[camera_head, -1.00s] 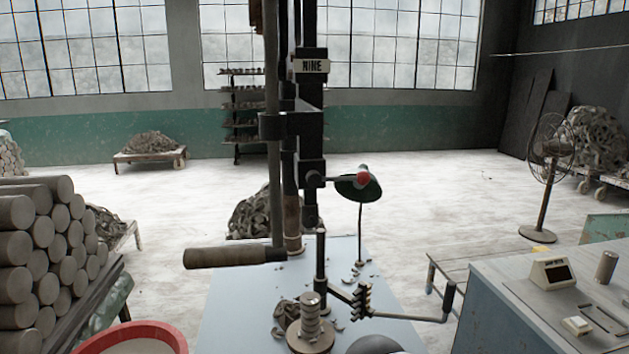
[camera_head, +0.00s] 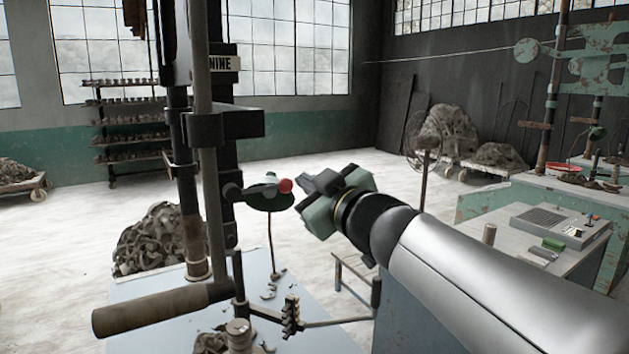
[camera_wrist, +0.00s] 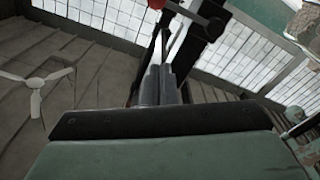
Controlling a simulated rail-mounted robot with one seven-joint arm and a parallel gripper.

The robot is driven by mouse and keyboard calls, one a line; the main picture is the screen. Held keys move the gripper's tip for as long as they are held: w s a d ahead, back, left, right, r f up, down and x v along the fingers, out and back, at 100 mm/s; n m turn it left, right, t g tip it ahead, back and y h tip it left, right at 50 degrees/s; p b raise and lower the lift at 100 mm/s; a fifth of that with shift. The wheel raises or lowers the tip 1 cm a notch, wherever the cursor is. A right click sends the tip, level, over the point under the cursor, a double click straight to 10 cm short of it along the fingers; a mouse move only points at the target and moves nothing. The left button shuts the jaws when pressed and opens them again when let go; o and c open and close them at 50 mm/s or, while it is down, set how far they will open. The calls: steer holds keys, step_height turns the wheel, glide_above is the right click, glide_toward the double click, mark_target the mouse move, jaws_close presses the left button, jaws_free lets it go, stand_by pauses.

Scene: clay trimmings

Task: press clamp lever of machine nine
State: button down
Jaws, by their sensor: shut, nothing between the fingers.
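Machine nine is a dark upright column with a NINE sign (camera_head: 224,63) on it. A short lever ends in a red knob (camera_head: 285,185) at mid-height on the column; I take it as the clamp lever. My gripper (camera_head: 308,184) is just right of the knob in the head view, with a small visible gap. In the wrist view the fingers (camera_wrist: 158,86) are together and empty, and the red knob (camera_wrist: 156,4) shows at the top edge, beyond the fingertips. Whether they touch in depth I cannot tell.
A large brown handle (camera_head: 150,310) sticks out at the lower left of the machine. A lower crank with a dark grip (camera_head: 376,292) stands below my arm. A control desk (camera_head: 500,262) is at right.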

mark_target(287, 180)
steer(key=shift+a+r, duration=0.1)
steer(key=shift+r, duration=0.05)
steer(key=w+a+f, duration=0.1)
steer(key=w, duration=0.2)
steer(key=w+a+f, duration=0.1)
steer(key=w, duration=0.3)
steer(key=w+a, duration=0.2)
steer(key=w, duration=0.1)
steer(key=shift+w+f+p, duration=0.25)
steer(key=shift+f+p, duration=0.1)
steer(key=shift+f, duration=0.05)
